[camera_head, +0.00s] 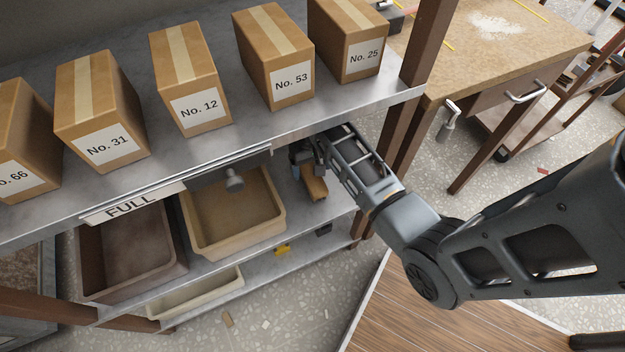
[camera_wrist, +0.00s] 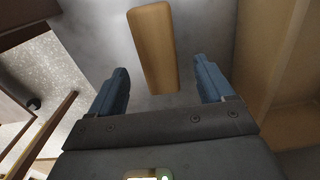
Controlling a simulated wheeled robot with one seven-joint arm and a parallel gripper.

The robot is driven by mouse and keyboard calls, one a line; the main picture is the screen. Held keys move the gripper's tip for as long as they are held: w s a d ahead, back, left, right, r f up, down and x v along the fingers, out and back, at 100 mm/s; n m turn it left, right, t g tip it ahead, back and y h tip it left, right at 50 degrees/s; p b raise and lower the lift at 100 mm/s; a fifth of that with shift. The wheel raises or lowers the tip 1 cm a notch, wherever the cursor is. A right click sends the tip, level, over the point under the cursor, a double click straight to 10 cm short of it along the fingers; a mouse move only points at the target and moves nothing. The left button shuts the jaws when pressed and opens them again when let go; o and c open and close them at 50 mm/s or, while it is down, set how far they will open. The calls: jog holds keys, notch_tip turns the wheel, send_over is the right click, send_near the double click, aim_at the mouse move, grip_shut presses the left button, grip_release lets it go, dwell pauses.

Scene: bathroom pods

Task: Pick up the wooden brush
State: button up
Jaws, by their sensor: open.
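The wooden brush (camera_head: 316,188) lies on the middle metal shelf, right of the tan bin, partly hidden by my gripper. In the wrist view its plain, rounded wooden body (camera_wrist: 153,45) points away from me, its near end between my two fingers; no bristles show. My gripper (camera_wrist: 160,80) is open, with a blue finger on each side of the brush and gaps between. In the head view my gripper (camera_head: 304,162) reaches under the upper shelf, close to the brush, and is partly hidden by my own arm.
The tan bin (camera_head: 272,238) stands close left of my gripper; its wall (camera_wrist: 283,75) shows at right in the wrist view. A brown bin (camera_head: 88,272) is further left. The upper shelf (camera_head: 342,108) with several boxes hangs above. A brown post (camera_head: 427,40) stands right.

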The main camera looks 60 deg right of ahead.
aim_at(313, 177)
jog(key=f+b, duration=0.1)
jog(key=f, duration=0.4)
jog(key=shift+s, duration=0.2)
jog(key=c, duration=1.1)
jog(key=shift+r, duration=0.1)
jog(key=shift+r, duration=0.6)
notch_tip(313, 177, up, 2)
jog(key=shift+r+p, duration=0.1)
jog(key=shift+p, duration=0.4)
jog(key=s+a, duration=0.1)
jog(key=s, duration=0.4)
jog(key=s+a+p, duration=0.1)
jog(key=s+a, duration=0.1)
jog(key=s, duration=0.4)
jog(key=s+a, duration=0.2)
jog(key=s, duration=0.4)
jog(key=shift+s+p, duration=0.15)
jog(key=shift+p, duration=0.2)
